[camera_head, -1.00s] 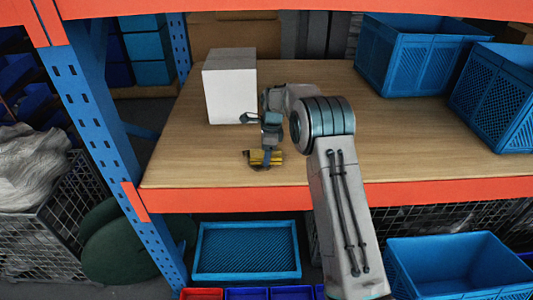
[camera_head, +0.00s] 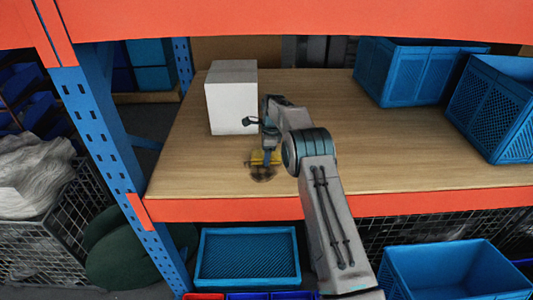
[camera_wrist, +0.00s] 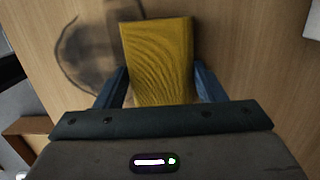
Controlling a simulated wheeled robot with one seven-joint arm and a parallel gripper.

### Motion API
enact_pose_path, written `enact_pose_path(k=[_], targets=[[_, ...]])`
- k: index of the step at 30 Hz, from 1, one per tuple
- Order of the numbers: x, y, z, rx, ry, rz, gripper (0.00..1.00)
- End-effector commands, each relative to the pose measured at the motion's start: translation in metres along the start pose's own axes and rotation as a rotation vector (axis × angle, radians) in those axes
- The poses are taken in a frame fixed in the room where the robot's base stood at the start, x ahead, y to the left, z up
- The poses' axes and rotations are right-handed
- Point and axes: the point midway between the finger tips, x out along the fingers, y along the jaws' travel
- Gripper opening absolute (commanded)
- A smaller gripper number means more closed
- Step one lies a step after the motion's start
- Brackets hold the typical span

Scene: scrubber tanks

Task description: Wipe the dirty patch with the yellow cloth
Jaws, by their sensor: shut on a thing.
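The yellow cloth (camera_wrist: 158,60) is held between the two blue fingers of my gripper (camera_wrist: 160,88), which is shut on it. The cloth (camera_head: 265,157) also shows in the head view, low over the wooden shelf board (camera_head: 390,150). The dirty patch (camera_wrist: 85,60) is a dark smudged ring on the wood, left of the cloth in the wrist view and partly behind it. In the head view the patch (camera_head: 262,174) lies just in front of the cloth, near the front edge. I cannot tell whether the cloth touches the board.
A white box (camera_head: 231,97) stands on the board behind and left of my gripper. Blue crates (camera_head: 405,75) stand at the back right. A blue post (camera_head: 105,140) and an orange front beam (camera_head: 420,197) bound the shelf. The board's middle right is clear.

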Motion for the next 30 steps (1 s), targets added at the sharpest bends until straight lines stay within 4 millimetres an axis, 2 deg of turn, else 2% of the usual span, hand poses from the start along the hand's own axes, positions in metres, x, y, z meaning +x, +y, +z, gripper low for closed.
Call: enact_pose_path(k=[10,15,30], targets=[[0.002,0.000,0.023,-0.001,0.000,-0.001,0.45],[0.003,0.002,0.028,0.000,0.000,-0.001,0.45],[0.007,0.040,0.027,0.000,0.000,0.001,0.45]])
